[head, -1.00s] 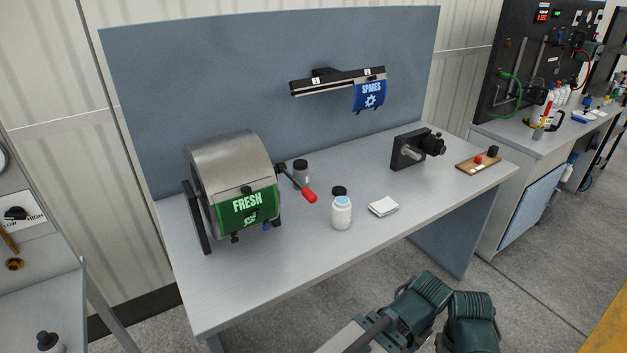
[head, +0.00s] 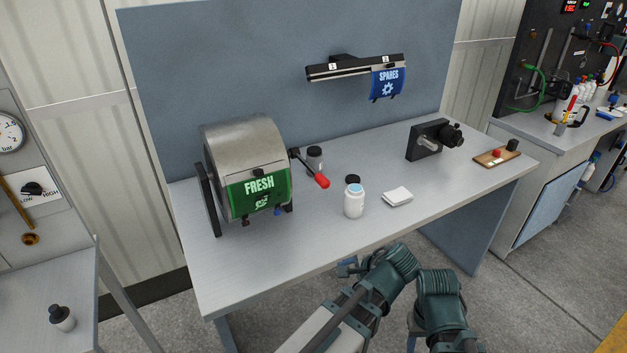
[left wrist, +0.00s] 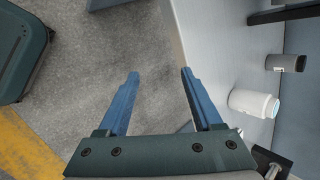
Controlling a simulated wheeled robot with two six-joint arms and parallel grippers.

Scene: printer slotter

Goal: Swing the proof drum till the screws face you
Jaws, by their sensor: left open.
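The proof drum (head: 240,142) is a grey metal cylinder on a black stand at the left of the bench. A green sheet marked FRESH (head: 258,193) faces the front. A small dark knob shows above the sheet and small dark and blue knobs below it; I cannot tell which are the screws. A crank with a red handle (head: 321,181) sticks out at the drum's right side, touched by nothing. My left gripper (head: 347,267) is at the bench's front edge, apart from the drum. Its blue fingers are spread and empty in the left wrist view (left wrist: 160,73). My right gripper is out of sight.
A black block with a knob (head: 428,141) and a wooden board (head: 497,158) are farther right. A rail holds a blue SPARES sheet (head: 387,83). The bench front is clear.

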